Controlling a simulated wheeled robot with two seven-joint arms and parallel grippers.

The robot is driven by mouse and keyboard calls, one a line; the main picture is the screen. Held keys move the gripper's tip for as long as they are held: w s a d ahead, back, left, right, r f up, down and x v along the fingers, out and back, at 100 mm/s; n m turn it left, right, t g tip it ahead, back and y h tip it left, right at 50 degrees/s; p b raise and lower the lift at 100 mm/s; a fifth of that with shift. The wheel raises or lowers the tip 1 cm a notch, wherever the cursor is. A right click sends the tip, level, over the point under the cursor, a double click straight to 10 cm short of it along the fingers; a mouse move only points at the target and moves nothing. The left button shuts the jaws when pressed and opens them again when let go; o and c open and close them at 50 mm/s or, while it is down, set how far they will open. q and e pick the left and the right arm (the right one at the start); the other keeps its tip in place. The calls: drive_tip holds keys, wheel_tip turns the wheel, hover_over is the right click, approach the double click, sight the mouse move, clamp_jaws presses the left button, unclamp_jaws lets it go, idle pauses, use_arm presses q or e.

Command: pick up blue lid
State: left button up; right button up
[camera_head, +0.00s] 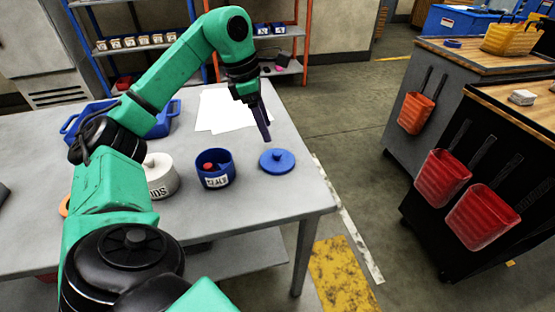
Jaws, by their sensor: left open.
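The blue lid (277,161) is a round disc with a small knob on top. It lies flat on the grey table near its right edge. A blue pot (215,171) with a white label stands open just left of the lid, with something red inside. My left gripper (264,132) points down above and slightly behind the lid. It is open and empty, apart from the lid, and its fingers overlap edge-on in this view. My right gripper is not in view.
A white labelled pot (160,176) stands left of the blue pot, partly behind my arm. White paper sheets (222,110) and a blue crate (160,122) lie farther back on the table (262,205). Workbenches with red bins (442,177) stand right, across open floor.

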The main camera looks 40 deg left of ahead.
sight(277, 153)
use_arm(q)
drive_tip(key=x, duration=0.5)
drive_tip(key=b+x, duration=0.1)
drive_tip(key=x, duration=0.2)
drive_tip(key=shift+w+f, duration=0.3)
drive_tip(key=shift+w, duration=0.05)
clamp_jaws()
